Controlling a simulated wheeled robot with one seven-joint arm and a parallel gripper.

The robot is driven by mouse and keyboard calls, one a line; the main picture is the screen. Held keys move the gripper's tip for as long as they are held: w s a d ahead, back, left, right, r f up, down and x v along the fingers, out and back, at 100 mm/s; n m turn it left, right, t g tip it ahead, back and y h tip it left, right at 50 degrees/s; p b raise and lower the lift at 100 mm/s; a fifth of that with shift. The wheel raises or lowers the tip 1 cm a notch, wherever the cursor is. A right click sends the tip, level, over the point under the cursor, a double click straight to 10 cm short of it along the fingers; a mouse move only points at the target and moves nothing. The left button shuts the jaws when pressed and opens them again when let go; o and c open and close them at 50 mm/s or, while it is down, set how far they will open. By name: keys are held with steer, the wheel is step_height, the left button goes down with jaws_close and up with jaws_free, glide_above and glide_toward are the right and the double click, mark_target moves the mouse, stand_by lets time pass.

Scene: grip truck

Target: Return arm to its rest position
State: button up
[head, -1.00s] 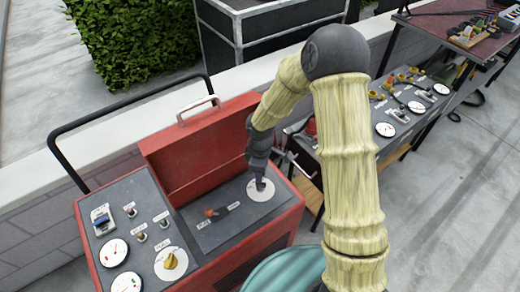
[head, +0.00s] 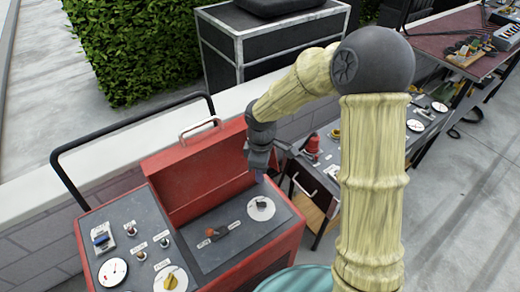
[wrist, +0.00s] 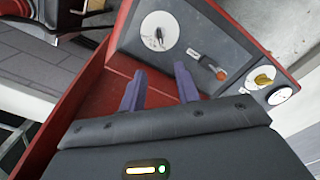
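My gripper (head: 259,176) hangs above the red generator-like cabinet (head: 285,243), near the white round dial with a dark knob (head: 261,208). In the wrist view my gripper (wrist: 158,88) shows two purple fingers spread apart with nothing between them. The dial (wrist: 159,32) lies beyond the fingertips there, apart from them. My arm arches from the lower right up to a dark elbow and down to the gripper.
The cabinet's raised red lid (head: 200,175) stands just behind and left of the gripper. A black handle bar (head: 75,180) rises at left. A red-and-black bench (head: 450,32) and a black case (head: 270,42) stand behind. Open paving lies at right.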

steer(key=s+d+r+m+t+p, duration=0.2)
steer(key=s+d+r+m+p, duration=0.4)
steer(key=s+d+r+m, duration=0.6)
steer(key=d+r+m, duration=0.1)
steer(key=d+m, duration=0.1)
steer(key=m, duration=0.1)
steer(key=shift+s+t, duration=0.3)
steer(key=shift+w+a, duration=0.1)
